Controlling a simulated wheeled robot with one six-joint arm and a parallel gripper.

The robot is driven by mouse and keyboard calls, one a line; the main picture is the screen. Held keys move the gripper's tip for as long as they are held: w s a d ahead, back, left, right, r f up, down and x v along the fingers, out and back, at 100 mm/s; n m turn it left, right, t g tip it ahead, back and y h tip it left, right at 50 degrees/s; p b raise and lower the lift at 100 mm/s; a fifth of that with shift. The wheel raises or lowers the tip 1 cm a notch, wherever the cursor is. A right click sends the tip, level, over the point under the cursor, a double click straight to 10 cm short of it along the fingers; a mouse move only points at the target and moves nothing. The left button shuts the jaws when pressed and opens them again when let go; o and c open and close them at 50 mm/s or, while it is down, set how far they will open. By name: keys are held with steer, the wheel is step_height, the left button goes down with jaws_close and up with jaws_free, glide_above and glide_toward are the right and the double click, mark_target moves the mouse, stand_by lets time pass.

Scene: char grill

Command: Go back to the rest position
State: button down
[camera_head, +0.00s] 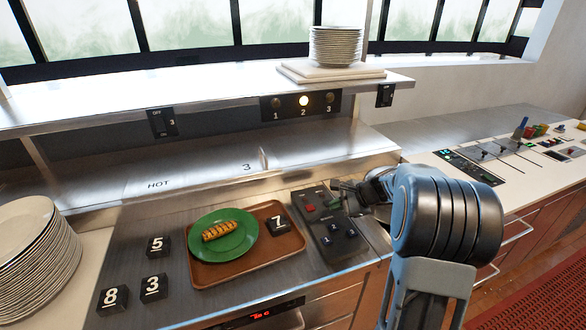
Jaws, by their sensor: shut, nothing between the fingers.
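My gripper (345,190) is at the end of my arm, which comes in from the lower right. It is over the far right part of the black control box (318,222), close to its upper edge; I cannot tell if it touches the box. The gripper is small and partly hidden by my wrist, and it appears shut and empty. The box carries a red button, other dark buttons and numbered keys.
A brown tray (203,275) holds a green plate (240,248) with grilled food (219,231) and a black 7 block (277,226). Blocks 5 (157,247), 3 (154,287) and 8 (112,299) stand left. A steel shelf (200,103) overhangs behind. Stacked plates (38,255) stand far left.

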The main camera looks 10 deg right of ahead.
steer(key=s+f+n+g, duration=0.1)
steer(key=s+f+n, duration=0.1)
steer(key=s+f, duration=0.1)
steer(key=shift+s+n+g+h, duration=0.3)
steer(key=shift+n+g+h, duration=0.1)
steer(key=s+n, duration=0.1)
steer(key=s, duration=0.1)
steer(key=s+a+n+g+h, duration=0.1)
steer(key=s+n, duration=0.1)
steer(key=s+a+n+g, duration=0.1)
steer(key=s, duration=0.1)
steer(key=shift+a+r+n+h, duration=0.25)
steer(key=shift+r+n+h, duration=0.05)
steer(key=shift+r+h, duration=0.1)
steer(key=s+a+r+n+t+h, duration=0.1)
steer(key=s+a+r+n+h, duration=0.1)
steer(key=s+a+r+n, duration=0.1)
steer(key=s+a+r+n+h, duration=0.2)
steer(key=s+a+r+n, duration=0.2)
steer(key=s+n, duration=0.3)
steer(key=shift+s+a+t, duration=0.4)
steer(key=shift+s, duration=0.55)
